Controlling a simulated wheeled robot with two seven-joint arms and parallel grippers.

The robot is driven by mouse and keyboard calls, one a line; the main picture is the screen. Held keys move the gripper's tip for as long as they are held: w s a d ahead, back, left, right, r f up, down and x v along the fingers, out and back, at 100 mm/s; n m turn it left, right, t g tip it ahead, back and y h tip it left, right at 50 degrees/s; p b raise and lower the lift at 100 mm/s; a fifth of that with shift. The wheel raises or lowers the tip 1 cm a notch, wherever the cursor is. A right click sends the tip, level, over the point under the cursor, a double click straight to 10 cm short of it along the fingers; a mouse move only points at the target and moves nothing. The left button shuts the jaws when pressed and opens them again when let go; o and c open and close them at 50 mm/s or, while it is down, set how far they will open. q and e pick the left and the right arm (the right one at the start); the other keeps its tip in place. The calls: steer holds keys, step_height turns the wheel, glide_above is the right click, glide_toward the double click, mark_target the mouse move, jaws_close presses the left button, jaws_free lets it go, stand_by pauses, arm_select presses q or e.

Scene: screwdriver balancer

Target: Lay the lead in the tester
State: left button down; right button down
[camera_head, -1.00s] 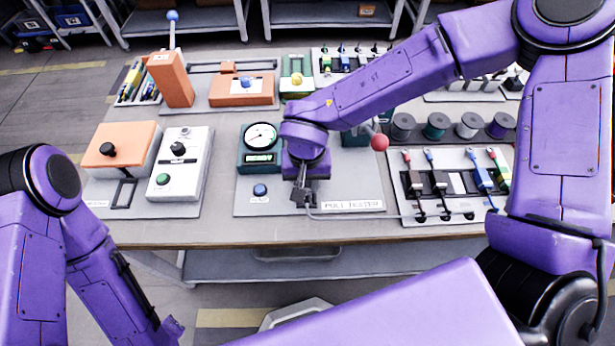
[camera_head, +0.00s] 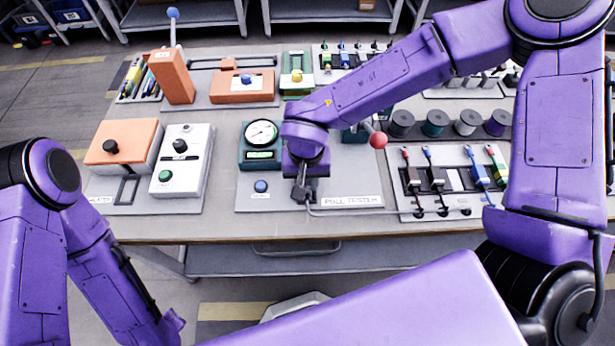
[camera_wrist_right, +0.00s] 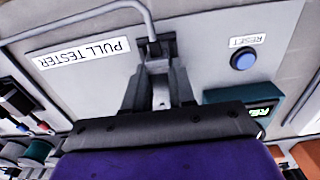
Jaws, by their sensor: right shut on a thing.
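The pull tester (camera_head: 350,180) is a grey panel in the middle of the bench, with a green-cased gauge (camera_head: 261,134), a blue reset button and a "PULL TESTER" label. My right gripper (camera_head: 303,194) is low over the panel, left of the label, and shut on the dark end of a thin grey lead (camera_head: 375,214). In the right wrist view the gripper (camera_wrist_right: 158,50) holds that end, and the lead (camera_wrist_right: 150,22) bends away from it. Whether the end touches the panel I cannot tell. My arm hides the tester's middle. My left gripper is out of view.
A lead rack (camera_head: 450,205) with coloured leads lies right of the tester, and spools (camera_head: 436,132) stand behind it. A white control box (camera_head: 180,165) and an orange box (camera_head: 125,135) are at the left. A red-ball lever (camera_head: 378,141) is beside my right arm.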

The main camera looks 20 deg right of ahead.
steer(key=shift+f, duration=0.65)
stand_by(0.3)
steer(key=c, duration=0.9)
jaws_free()
steer(key=shift+o, duration=0.2)
steer(key=shift+r, duration=0.15)
step_height(320, 180, up, 10)
steer(key=shift+r+p, duration=0.15)
steer(key=shift+p, duration=0.25)
